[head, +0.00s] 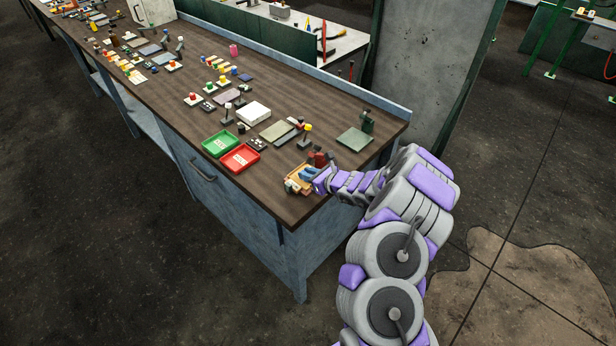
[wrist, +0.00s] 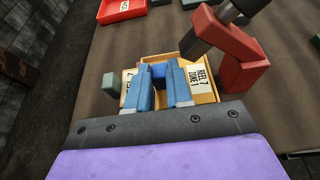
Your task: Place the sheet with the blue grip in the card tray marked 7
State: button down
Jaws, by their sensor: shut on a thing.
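A shallow yellow-orange card tray (head: 300,172) sits near the front right corner of the bench. In the wrist view the tray (wrist: 204,62) has a white label reading "REEL 7 ZONE 1" on its right side and a second, partly hidden label on its left. My gripper (head: 311,173) is over the tray. In the wrist view its two blue fingers (wrist: 160,72) reach into the tray area and are shut on a dark blue grip (wrist: 159,75). The sheet below the grip is hidden, so I cannot tell whether it rests on the tray floor.
A red jointed fixture (wrist: 232,55) stands close at the tray's right, and a grey-green block (wrist: 110,86) at its left. A red tray (head: 240,158) and a green tray (head: 220,143) lie to the left. Other small items crowd the bench (head: 340,180) farther back.

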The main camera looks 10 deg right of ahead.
jog(key=shift+a+f, duration=0.2)
jog(key=shift+f, duration=0.15)
jog(key=shift+a, duration=0.6)
jog(key=c, duration=1.5)
grip_release()
jog(key=o, duration=0.5)
jog(key=shift+d, duration=0.6)
